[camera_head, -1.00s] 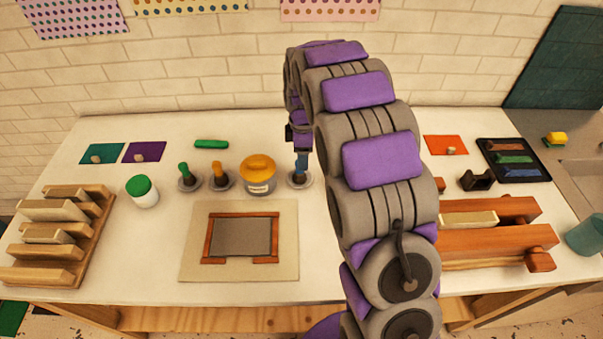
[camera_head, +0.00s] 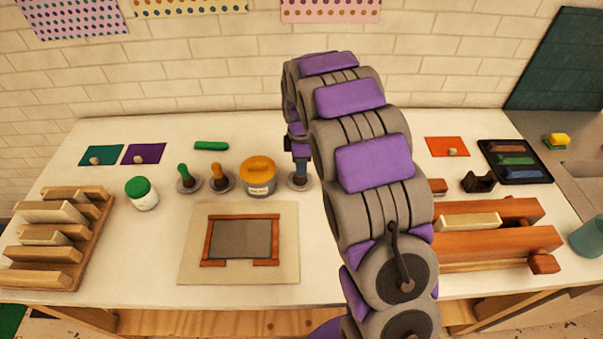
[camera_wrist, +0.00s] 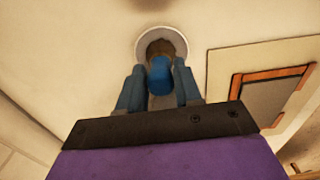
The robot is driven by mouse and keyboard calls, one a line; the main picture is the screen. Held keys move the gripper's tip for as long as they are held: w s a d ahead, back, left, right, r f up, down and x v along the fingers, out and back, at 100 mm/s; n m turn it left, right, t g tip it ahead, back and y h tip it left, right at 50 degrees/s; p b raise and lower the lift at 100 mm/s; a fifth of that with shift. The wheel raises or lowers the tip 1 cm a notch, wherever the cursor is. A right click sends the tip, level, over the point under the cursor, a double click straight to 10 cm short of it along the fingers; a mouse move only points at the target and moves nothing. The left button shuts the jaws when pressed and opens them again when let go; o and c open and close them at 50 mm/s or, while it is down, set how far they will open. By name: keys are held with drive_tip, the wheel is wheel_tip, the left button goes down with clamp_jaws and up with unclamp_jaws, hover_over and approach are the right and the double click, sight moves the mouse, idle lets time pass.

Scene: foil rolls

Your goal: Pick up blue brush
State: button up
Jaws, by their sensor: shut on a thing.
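The blue brush (camera_wrist: 160,76) shows in the wrist view between the two fingers of my gripper (camera_wrist: 159,88), which is shut on its handle. The brush is upright over a round grey holder (camera_wrist: 174,34). The same holder shows in the head view (camera_head: 299,183). There my gripper (camera_head: 300,162) points down at the holder, and the arm hides part of that area. I cannot tell whether the brush tip touches the holder.
A green brush (camera_head: 185,175) and an orange brush (camera_head: 219,174) stand in holders to the left. A framed board (camera_head: 189,258) lies in front. A wooden press (camera_head: 500,240) stands at the right.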

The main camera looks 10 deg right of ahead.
drive_tip(key=shift+a, duration=0.45)
drive_tip(key=shift+c, duration=0.2)
drive_tip(key=shift+d+r, duration=0.15)
drive_tip(key=shift+r, duration=0.15)
wheel_tip(320, 180, up, 3)
drive_tip(key=shift+d+f+p, duration=0.1)
drive_tip(key=shift+p, duration=0.55)
drive_tip(key=shift+s+r, duration=0.2)
drive_tip(key=shift+s, duration=0.05)
drive_tip(key=s+d+r+p, duration=0.1)
drive_tip(key=s+p, duration=0.1)
drive_tip(key=s, duration=1.3)
drive_tip(key=shift+s+d+p, duration=0.15)
drive_tip(key=shift+s+p, duration=0.05)
drive_tip(key=shift+p, duration=0.15)
drive_tip(key=shift+r, duration=0.1)
